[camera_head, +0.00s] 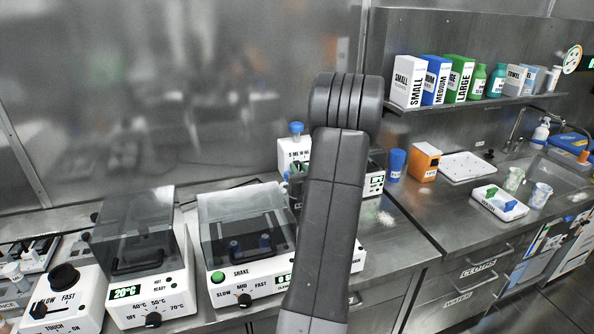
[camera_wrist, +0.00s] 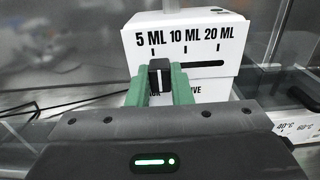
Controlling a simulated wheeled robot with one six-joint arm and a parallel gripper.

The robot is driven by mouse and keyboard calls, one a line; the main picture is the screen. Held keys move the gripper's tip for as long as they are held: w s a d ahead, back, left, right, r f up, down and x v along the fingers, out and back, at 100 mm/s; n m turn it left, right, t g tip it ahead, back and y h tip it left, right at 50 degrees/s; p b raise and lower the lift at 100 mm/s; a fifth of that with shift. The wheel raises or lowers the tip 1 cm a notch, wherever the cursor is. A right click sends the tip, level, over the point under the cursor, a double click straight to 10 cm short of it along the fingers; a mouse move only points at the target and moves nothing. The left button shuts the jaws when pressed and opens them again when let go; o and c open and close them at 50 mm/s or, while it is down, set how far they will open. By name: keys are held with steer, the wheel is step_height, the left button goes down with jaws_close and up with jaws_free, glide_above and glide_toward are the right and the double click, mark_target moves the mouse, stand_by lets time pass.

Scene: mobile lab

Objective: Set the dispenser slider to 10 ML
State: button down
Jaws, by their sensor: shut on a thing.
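The dispenser (camera_head: 291,154) is a white box with a blue top, partly hidden behind my arm in the head view. In the wrist view the white dispenser face (camera_wrist: 222,48) carries the marks 5 ML, 10 ML and 20 ML above a dark horizontal slot (camera_wrist: 207,65). The black slider knob (camera_wrist: 159,76) stands at the left part of the slot, just right of below the 5 ML mark and left of the 10 ML mark. My gripper (camera_wrist: 159,88) has green fingers, one on each side of the knob, shut on it.
A shaker with a clear lid (camera_head: 245,222) and a heater with a lid (camera_head: 138,236) stand on the counter to the left. A shelf (camera_head: 470,102) with boxes and bottles hangs above.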

steer(key=d, duration=0.1)
steer(key=w+d, duration=0.1)
steer(key=shift+d, duration=0.4)
steer(key=c, duration=1.3)
jaws_free()
steer(key=b+v, duration=0.3)
steer(key=v, duration=1.1)
